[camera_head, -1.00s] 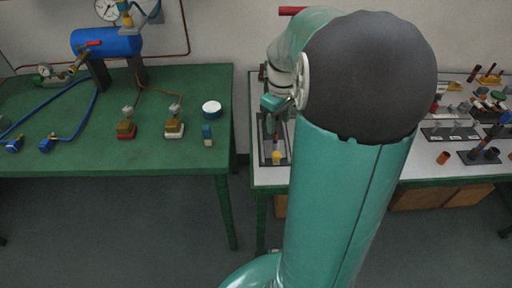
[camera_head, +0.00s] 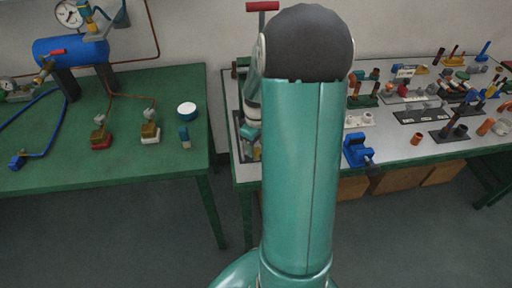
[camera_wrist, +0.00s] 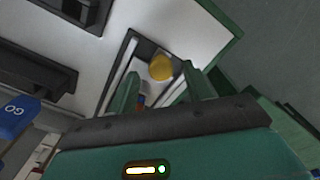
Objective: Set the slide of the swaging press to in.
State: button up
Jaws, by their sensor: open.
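The swaging press stands at the left end of the white-topped table, mostly behind my arm in the head view; I take the dark frame with the red T-handle (camera_head: 262,7) to be it. Its slide seems to be the part with the yellow knob (camera_wrist: 160,66), in a dark-edged channel (camera_wrist: 119,67) in the wrist view. A little yellow also shows beside my gripper in the head view. My gripper (camera_wrist: 160,78) is open, its two green fingers on either side of the knob's line. The knob appears just beyond the fingertips; I cannot tell whether they touch it.
A blue vise-like tool (camera_head: 356,150) stands right of my arm. Several fittings and racks fill the white table (camera_head: 408,152) farther right. A green table (camera_head: 150,170) with a blue tank (camera_head: 70,51) stands to the left, across a narrow gap. A blue GO part (camera_wrist: 15,116) shows in the wrist view.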

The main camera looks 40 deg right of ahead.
jog(key=shift+f, duration=0.8)
grip_shut()
jog(key=w+d, duration=0.1)
jog(key=w, duration=0.1)
jog(key=w+d, duration=0.1)
jog(key=w, duration=0.1)
jog(key=w+d, duration=0.1)
jog(key=shift+w+d, duration=0.4)
grip_release()
jog(key=shift+r, duration=0.1)
